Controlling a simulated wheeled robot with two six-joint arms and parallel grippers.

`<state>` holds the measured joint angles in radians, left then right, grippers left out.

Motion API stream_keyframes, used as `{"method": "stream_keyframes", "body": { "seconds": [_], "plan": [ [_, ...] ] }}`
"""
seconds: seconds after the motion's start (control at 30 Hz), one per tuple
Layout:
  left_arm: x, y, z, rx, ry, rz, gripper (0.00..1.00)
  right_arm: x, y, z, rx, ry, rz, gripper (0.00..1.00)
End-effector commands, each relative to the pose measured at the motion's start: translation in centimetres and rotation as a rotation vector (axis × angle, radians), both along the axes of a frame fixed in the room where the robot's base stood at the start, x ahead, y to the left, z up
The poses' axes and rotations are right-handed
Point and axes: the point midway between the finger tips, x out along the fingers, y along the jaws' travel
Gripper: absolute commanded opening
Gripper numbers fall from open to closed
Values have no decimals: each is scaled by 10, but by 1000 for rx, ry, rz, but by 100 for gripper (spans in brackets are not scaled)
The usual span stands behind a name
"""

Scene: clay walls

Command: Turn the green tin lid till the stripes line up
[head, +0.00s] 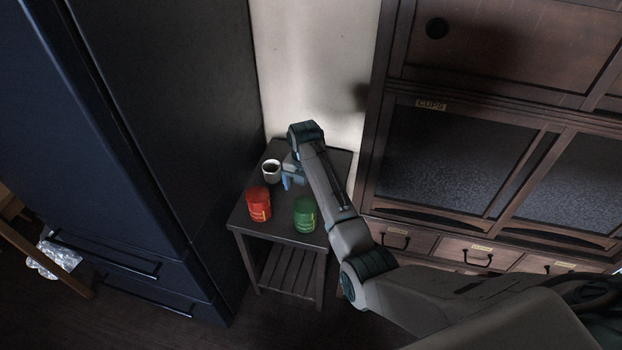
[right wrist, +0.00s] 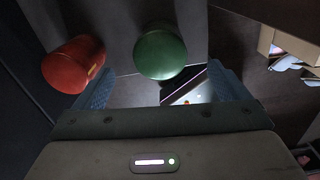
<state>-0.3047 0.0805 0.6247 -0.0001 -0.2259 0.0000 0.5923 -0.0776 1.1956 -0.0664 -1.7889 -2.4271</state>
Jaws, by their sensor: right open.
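The green tin (head: 305,217) stands upright on a small dark side table (head: 244,221), near its front right. Its green lid (head: 303,202) is on top, and a small yellow mark shows on the tin's right side. In the right wrist view the green tin (right wrist: 161,52) shows ahead of and between my fingers, apart from them; no stripe can be made out on it there. My right gripper (head: 290,179) is above the table, behind the green tin in the head view. It is open and empty, with blue fingers (right wrist: 160,86). My left gripper is out of view.
A red tin (head: 259,204) stands left of the green one, also in the right wrist view (right wrist: 72,65). A white mug (head: 271,171) with dark contents stands behind it. A dark fridge (head: 160,120) is close on the left, a wooden cabinet (head: 470,150) on the right.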

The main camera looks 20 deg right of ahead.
Motion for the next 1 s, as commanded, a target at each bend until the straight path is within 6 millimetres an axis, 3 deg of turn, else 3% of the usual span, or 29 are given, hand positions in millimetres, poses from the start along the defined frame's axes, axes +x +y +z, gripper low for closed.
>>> {"method": "stream_keyframes", "body": {
  "seconds": [0.2, 0.4, 0.8, 0.83, 1.0],
  "plan": [
    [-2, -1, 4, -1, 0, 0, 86, -1, -1, -40, 0, 3, 0, 95],
    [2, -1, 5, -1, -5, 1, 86, 0, -1, -65, 0, 1, 0, 95],
    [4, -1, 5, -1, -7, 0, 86, 0, -1, -73, 1, -1, 1, 95],
    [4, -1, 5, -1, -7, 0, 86, 0, -1, -73, 1, -1, 1, 93],
    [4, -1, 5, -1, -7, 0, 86, 0, -1, -73, 0, 0, 1, 59]
  ]
}}
